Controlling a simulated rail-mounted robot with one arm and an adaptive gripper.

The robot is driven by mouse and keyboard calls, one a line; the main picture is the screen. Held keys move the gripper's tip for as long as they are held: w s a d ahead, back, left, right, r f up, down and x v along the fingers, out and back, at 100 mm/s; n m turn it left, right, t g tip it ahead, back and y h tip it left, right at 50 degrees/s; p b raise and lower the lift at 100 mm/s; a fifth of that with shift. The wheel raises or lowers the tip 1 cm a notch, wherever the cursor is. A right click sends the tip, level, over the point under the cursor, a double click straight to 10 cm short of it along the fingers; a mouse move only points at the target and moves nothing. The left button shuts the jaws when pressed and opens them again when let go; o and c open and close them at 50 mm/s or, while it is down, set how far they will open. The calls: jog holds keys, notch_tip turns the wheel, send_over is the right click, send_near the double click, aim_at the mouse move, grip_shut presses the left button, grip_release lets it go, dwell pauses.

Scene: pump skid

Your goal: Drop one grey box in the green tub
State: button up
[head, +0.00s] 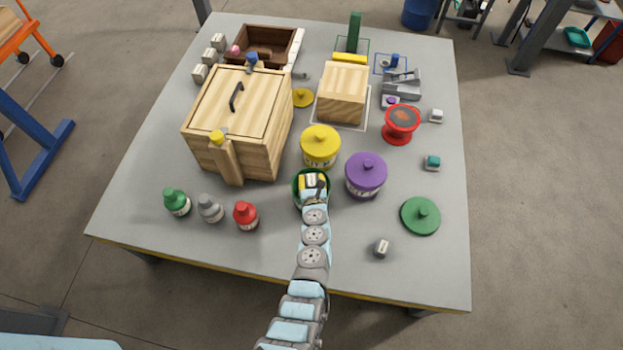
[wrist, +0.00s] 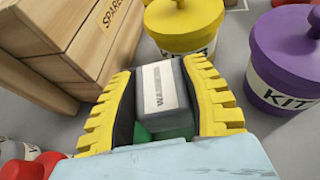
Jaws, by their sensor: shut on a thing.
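My gripper (head: 314,181) is at the green tub (head: 298,189), over its mouth, in the head view. In the wrist view its yellow fingers (wrist: 163,100) are closed on both sides of a grey box (wrist: 160,82) with a white label. A patch of green shows just below the box there; how deep the box sits relative to the tub rim I cannot tell. The tub is mostly hidden by my gripper and arm. A second small grey box (head: 382,249) with a pale label stands near the table's front edge. A green lid (head: 421,214) lies to the right.
A yellow lidded tub (head: 320,148) and a purple lidded tub (head: 366,176) stand close behind and right of the green tub. A large wooden box (head: 240,115) is at the left. Red (head: 246,216), grey (head: 210,209) and green (head: 176,202) bottles stand in front of it.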

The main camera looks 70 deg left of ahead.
aim_at(312, 185)
jog(key=shift+f+b, duration=1.75)
jog(key=shift+f, duration=0.1)
jog(key=o, duration=1.2)
jog(key=shift+o, duration=0.2)
jog(key=shift+d, duration=0.1)
